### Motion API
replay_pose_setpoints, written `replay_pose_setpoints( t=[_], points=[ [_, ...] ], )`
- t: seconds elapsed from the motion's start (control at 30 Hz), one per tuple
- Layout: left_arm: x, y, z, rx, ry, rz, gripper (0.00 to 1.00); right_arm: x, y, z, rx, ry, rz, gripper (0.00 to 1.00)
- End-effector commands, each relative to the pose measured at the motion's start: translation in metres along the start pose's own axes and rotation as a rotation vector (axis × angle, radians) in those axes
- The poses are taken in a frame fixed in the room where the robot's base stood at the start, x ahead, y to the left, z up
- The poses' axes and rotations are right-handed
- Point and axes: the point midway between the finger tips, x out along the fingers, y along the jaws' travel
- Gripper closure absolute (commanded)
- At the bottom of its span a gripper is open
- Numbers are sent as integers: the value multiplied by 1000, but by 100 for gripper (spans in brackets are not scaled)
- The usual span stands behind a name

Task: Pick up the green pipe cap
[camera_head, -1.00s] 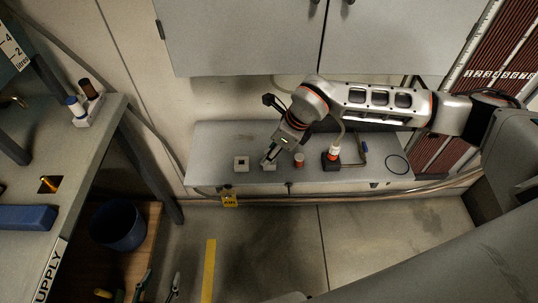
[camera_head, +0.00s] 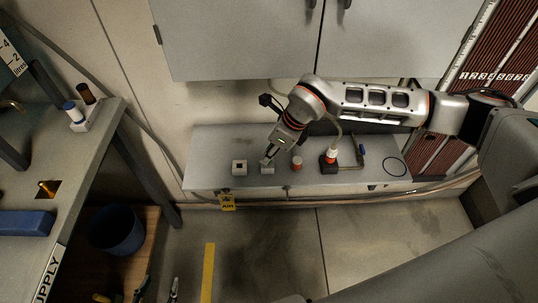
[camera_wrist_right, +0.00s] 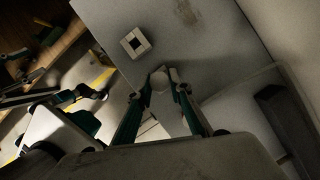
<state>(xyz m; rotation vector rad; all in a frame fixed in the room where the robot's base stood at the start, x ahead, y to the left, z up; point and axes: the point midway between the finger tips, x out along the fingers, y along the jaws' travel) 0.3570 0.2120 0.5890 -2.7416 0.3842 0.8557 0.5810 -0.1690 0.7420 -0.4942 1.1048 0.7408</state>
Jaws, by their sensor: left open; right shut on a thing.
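My right gripper (camera_head: 269,158) points down at the back bench, just above a small pale block (camera_head: 267,170). In the right wrist view its two fingers (camera_wrist_right: 163,78) close on a small thing between the tips. That thing looks pale and its green colour does not show clearly, so I cannot tell for sure that it is the green pipe cap. No separate green cap stands out on the bench. My left gripper (camera_head: 158,290) is at the bottom left edge over the floor, fingers apart and empty.
A pale block with a dark square hole (camera_head: 240,167) stands left of the right gripper. A red cap-like piece (camera_head: 297,163) and a dark box with an orange-white top (camera_head: 329,164) stand right. A black ring (camera_head: 397,167) lies further right. A blue bucket (camera_head: 117,230) is at left.

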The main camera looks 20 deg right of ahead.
Motion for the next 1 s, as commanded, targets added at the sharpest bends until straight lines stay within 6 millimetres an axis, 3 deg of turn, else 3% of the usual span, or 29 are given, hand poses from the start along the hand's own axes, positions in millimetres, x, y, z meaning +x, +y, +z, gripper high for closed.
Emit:
replay_pose_setpoints(
  t=[0.17,0.7,1.0],
  points=[
    [-1,0,-5,-3,5,2,56,-25,-1,11,-2,-4,-5,89],
    [-2,2,-7,-7,6,6,56,-72,-1,-119,3,3,-2,89],
    [-3,2,-5,-7,3,6,56,-87,0,-153,0,1,-1,89]
  ],
)
